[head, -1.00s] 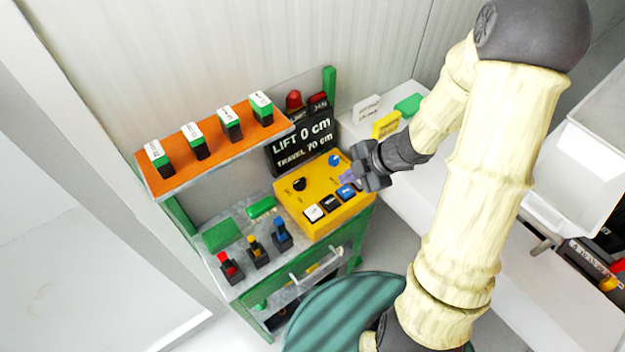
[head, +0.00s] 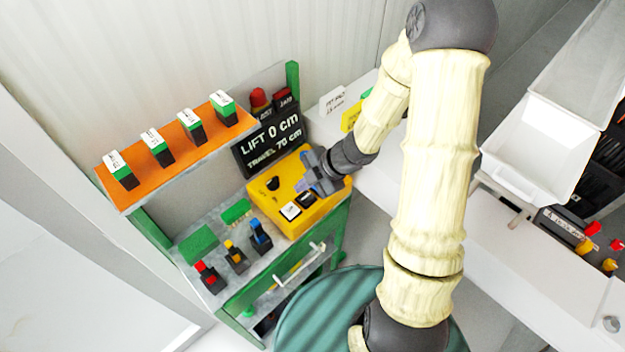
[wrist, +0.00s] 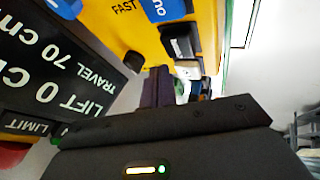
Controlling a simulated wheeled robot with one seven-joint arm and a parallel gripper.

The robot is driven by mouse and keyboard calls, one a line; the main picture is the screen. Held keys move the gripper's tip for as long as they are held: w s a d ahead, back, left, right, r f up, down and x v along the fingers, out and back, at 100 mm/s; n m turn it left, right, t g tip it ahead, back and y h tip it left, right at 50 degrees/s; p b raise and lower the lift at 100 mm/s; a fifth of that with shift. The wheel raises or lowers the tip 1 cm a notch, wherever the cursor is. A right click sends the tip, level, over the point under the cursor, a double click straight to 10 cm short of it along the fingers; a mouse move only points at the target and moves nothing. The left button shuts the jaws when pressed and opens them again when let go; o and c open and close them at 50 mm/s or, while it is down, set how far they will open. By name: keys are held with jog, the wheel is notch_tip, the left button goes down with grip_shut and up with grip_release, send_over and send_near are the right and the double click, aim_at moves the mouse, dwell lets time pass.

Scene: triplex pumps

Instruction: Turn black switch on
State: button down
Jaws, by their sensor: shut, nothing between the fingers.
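The yellow control box (head: 311,214) stands on the right end of the bench. The black switch (head: 306,198) sits on its top between the white switch (head: 290,211) and a blue switch. In the wrist view the black switch (wrist: 180,40) lies between the blue switch (wrist: 165,9) and the white switch (wrist: 187,69). I cannot tell which way it is tipped. My gripper (head: 304,185) is shut and empty, above the box beside the switch row. Its fingers show in the wrist view (wrist: 158,86). Contact with the switch cannot be made out.
A black knob (head: 273,184) is on the box's left part. The lift display (head: 270,140) stands behind it. Red, yellow and blue-topped small blocks stand at the bench front (head: 235,258). An orange shelf (head: 180,166) holds several labelled blocks. A white counter lies to the right.

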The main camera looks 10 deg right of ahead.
aim_at(278, 186)
jog(key=b+x, duration=0.1)
jog(key=x, duration=0.2)
jog(key=shift+a+f, duration=0.15)
jog(key=shift+f, duration=0.1)
jog(key=w+a+p, duration=0.2)
jog(key=w, duration=0.1)
jog(key=shift+r, duration=0.3)
jog(key=shift+w+a+f, duration=0.15)
jog(key=shift+w, duration=0.1)
